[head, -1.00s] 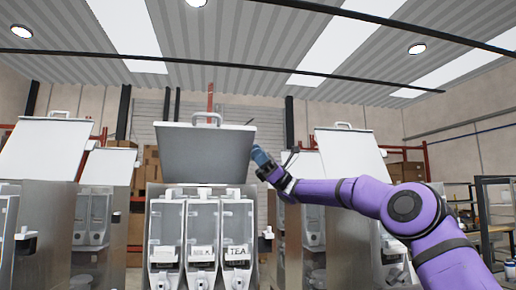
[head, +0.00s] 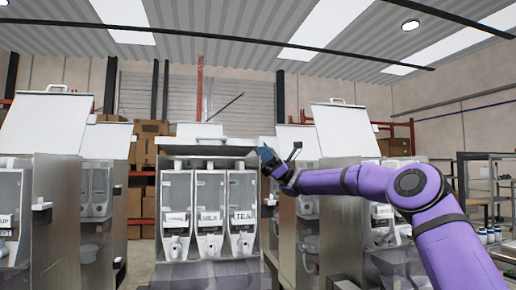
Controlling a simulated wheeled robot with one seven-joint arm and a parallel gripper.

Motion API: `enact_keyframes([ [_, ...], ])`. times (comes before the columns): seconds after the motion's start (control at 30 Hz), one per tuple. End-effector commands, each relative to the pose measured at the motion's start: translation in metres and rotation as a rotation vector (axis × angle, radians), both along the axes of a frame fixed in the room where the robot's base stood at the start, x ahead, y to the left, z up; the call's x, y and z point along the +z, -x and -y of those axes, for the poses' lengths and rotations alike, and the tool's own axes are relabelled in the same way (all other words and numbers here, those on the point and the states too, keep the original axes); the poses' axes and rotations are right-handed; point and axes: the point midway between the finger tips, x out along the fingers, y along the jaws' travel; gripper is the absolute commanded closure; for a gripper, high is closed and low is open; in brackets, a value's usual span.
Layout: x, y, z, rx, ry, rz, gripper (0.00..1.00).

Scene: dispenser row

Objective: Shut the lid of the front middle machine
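The front middle machine (head: 210,262) has three clear canisters side by side; one label reads MILK and another TEA. Its lid (head: 205,151) is swung far down and shows almost edge-on as a grey band just above the canisters. I cannot tell whether it touches the body all along. My gripper (head: 264,154) is at the right end of the lid, against or very close to its edge. Its fingers are small and partly hidden, so I cannot tell whether they are open or shut.
A left machine (head: 45,130) and a right machine (head: 343,130) have raised lids. More dispensers stand behind them. Shelving (head: 480,175) is at the far right, and cardboard boxes (head: 148,140) are stacked behind.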

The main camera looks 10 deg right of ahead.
Motion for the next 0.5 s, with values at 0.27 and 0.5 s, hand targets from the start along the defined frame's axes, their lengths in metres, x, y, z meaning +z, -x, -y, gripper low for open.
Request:
enact_keyframes([
  [0.27, 0.001, 0.0046, -0.0067, 0.02, 0.003, 0.004, 1.0],
  [0.5, 0.0017, 0.005, -0.0074, 0.02, 0.003, 0.005, 0.61],
])
